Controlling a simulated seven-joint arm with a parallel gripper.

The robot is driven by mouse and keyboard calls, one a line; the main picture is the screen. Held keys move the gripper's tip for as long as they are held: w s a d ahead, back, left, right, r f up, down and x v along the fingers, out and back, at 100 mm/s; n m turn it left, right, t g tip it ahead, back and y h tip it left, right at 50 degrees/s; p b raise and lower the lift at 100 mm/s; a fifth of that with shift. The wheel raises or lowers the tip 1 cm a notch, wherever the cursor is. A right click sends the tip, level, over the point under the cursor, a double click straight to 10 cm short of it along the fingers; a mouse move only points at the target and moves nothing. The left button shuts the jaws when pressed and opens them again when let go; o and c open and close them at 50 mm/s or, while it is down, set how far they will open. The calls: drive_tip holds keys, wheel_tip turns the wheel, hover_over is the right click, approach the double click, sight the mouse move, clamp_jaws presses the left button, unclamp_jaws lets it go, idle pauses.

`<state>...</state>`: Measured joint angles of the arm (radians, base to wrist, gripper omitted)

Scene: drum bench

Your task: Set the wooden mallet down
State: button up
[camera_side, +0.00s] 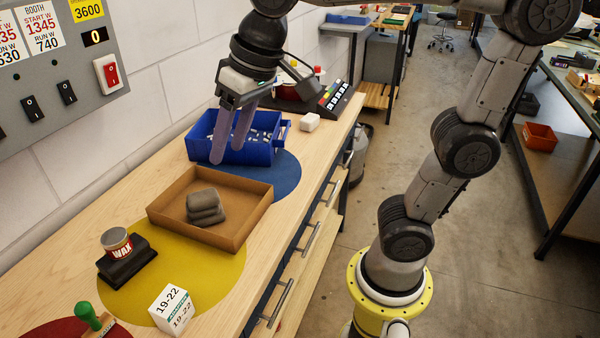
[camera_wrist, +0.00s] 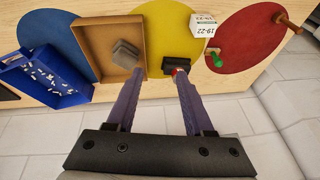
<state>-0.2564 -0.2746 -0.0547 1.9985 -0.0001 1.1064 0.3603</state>
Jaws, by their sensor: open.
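My gripper (camera_side: 229,152) is open and empty. In the side view its two fingers point down in front of the blue bin, above the bench. In the wrist view the gripper (camera_wrist: 155,86) has its fingers wide apart with nothing between them. A brown wooden piece (camera_wrist: 288,22), perhaps the mallet, lies at the edge of the red disc (camera_wrist: 243,40) in the wrist view, far from my fingers. It is too small to be sure of its shape. I see no mallet in the side view.
A cardboard tray (camera_side: 163,217) holds stacked grey pads (camera_side: 205,207). The blue bin (camera_side: 286,131) holds small white pieces. A wax tin (camera_side: 117,243) on a black block, a white box (camera_side: 172,309) and a green-handled tool (camera_side: 90,316) stand nearby. A control panel hangs on the wall.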

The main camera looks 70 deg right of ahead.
drive_tip(key=s+d+f, duration=0.3)
drive_tip(key=s+f, duration=0.1)
drive_tip(key=s, duration=0.1)
drive_tip(key=s+d+f+n+t+h, duration=0.1)
drive_tip(key=s+d+f, duration=0.3)
drive_tip(key=s, duration=0.2)
drive_tip(key=shift+s+d+f+t, duration=0.15)
drive_tip(key=shift+s+f+t, duration=0.1)
drive_tip(key=shift+t, duration=0.05)
